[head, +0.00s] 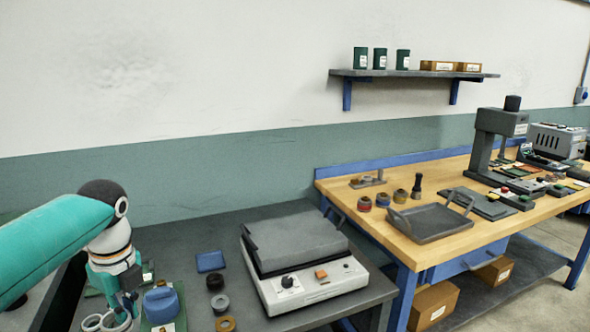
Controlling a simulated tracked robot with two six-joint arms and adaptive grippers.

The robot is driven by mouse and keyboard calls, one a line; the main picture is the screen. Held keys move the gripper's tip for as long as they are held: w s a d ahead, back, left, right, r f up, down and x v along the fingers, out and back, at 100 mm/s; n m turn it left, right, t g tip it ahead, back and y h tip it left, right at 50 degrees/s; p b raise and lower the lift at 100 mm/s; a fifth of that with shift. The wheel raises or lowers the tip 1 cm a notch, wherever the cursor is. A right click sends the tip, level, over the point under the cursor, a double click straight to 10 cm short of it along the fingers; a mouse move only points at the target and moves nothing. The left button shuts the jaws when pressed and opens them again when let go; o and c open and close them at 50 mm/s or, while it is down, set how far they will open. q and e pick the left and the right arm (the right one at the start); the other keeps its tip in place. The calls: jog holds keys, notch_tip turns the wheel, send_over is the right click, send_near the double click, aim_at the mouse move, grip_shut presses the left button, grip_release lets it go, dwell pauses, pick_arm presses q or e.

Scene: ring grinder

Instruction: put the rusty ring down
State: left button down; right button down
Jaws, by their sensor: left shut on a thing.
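My left gripper (125,302) is low at the left of the dark grey bench, pointing down, beside a blue block-like object (161,304) on a green base. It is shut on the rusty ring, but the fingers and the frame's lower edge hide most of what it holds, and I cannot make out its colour. Pale round ring-shaped things (92,322) show just below and left of the fingers. Whether the held ring touches anything I cannot tell. A tan-brown ring (225,324) lies on the bench to the right, apart from the gripper. My right gripper is not in view.
A dark ring (215,283) and a grey ring (220,303) lie in a row with the tan one. A blue pad (210,261) lies behind them. A white machine with a grey lid (300,285) stands to the right. A wooden workbench (400,252) is further right.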

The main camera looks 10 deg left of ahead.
pick_arm(q)
jog(key=w+d+f+n+g+p, duration=0.1)
jog(key=d+f+n+p, duration=0.1)
jog(key=d+f+n, duration=0.5)
jog(key=d+f+n+g+h+p, duration=0.1)
jog(key=d+f+n+p, duration=0.1)
jog(key=d+f+n, duration=0.6)
notch_tip(320, 180, down, 6)
jog(key=n, duration=0.6)
jog(key=shift+w+d+f, duration=0.25)
jog(key=shift+w, duration=0.15)
